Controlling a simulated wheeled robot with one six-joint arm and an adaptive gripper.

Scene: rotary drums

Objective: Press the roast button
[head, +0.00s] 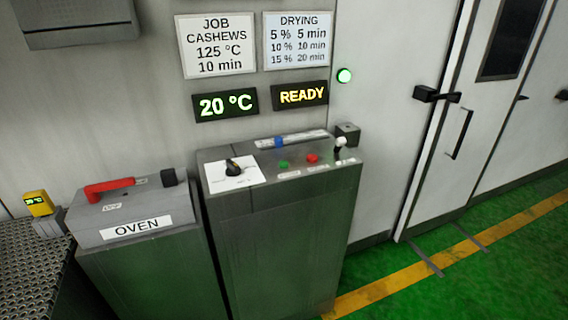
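A grey control console (270,240) stands in the middle of the head view. On its sloped top are a green button (283,164) and, to its right, a red button (312,158). Each has a small white label in front of it, too small to read, so I cannot tell which is the roast button. Nothing touches either button. My gripper is not in view.
Left stands the OVEN cabinet (137,227) with a red handle (109,187). Displays read 20 °C (226,104) and READY (301,95). Green floor (480,280) lies open at right.

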